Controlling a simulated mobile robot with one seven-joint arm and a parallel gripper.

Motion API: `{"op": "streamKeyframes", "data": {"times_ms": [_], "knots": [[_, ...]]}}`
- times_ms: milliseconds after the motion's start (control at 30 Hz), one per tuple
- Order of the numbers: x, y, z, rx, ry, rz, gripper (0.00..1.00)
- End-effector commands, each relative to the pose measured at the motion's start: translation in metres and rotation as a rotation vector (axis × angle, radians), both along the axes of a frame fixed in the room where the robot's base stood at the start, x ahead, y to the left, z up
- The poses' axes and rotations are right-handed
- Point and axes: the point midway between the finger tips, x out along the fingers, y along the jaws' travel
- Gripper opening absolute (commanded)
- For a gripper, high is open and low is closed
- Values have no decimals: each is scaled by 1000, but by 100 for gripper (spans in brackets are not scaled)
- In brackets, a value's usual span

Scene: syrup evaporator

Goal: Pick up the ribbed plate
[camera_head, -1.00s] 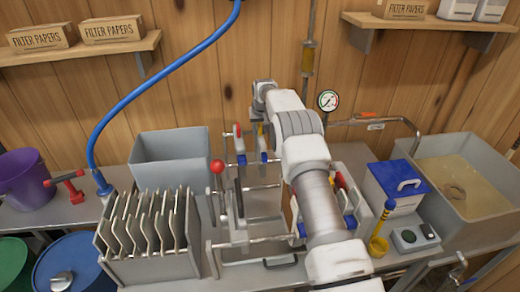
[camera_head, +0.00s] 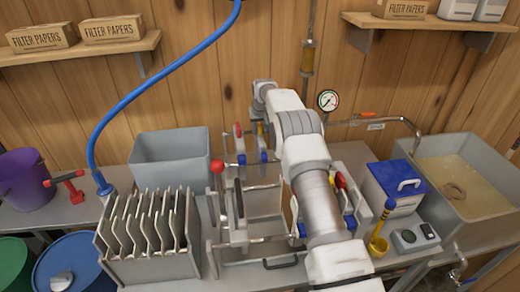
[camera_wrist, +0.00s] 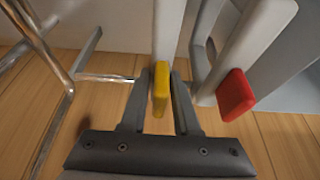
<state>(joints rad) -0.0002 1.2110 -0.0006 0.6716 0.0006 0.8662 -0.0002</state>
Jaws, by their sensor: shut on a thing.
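In the wrist view my gripper (camera_wrist: 160,95) is shut on the yellow tab (camera_wrist: 160,85) of a pale upright plate (camera_wrist: 168,32). The tab lies between the two fingers. Only a narrow strip of this plate shows, so I cannot see ribs on its face. In the head view a bit of the yellow tab (camera_head: 261,129) shows just below my wrist, at the back rail of the press; my arm hides much of the plate there. Beside it in the wrist view stands another pale plate with a red tab (camera_wrist: 236,92).
The press frame (camera_head: 262,240) has side rails and a red-knobbed lever (camera_head: 217,167). A grey rack (camera_head: 150,268) of several plates stands at left, with a grey bin (camera_head: 170,150) behind. A blue-lidded box (camera_head: 397,180) and a basin (camera_head: 490,205) stand at right.

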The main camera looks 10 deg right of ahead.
Motion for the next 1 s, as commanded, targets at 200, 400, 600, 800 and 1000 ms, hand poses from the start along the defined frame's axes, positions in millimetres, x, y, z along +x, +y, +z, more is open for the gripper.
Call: {"op": "streamKeyframes", "data": {"times_ms": [200, 400, 600, 800, 1000], "knots": [[0, 0, 0, 0, 0, 0, 0], [1, 0, 3, 0, -5, 0, 0], [1, 0, 3, 0, -5, 0, 0], [2, 0, 11, 0, -7, 0, 0], [2, 0, 35, 0, -8, 0, 0]]}}
